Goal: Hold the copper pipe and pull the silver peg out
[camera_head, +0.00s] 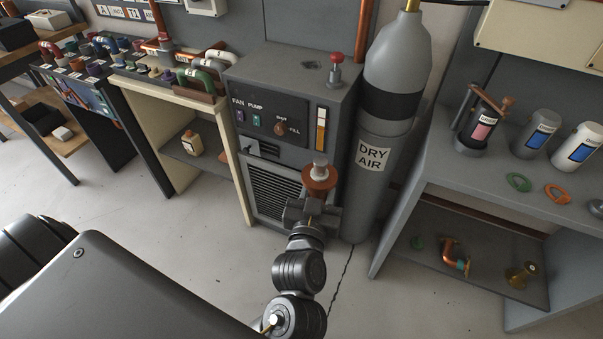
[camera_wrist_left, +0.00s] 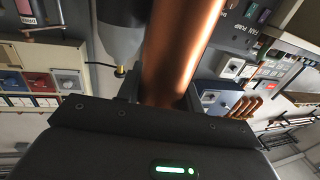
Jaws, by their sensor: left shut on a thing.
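The copper pipe (camera_head: 320,182) stands in front of the grey machine's grille in the head view, with a wide round copper top. The silver peg (camera_head: 320,167) sits in the middle of that top, its head sticking up. My left gripper (camera_head: 312,210) is shut on the pipe below its top. In the left wrist view the pipe (camera_wrist_left: 182,50) runs between the fingers and out of the frame, and the peg is not seen there. My right gripper is not in view.
The grey machine (camera_head: 275,75) is behind the pipe, with a red-knobbed silver fitting (camera_head: 335,72) on top. The DRY AIR cylinder (camera_head: 385,140) stands close on the right. A grey shelf unit (camera_head: 450,180) is further right. A cream bench (camera_head: 150,90) is left.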

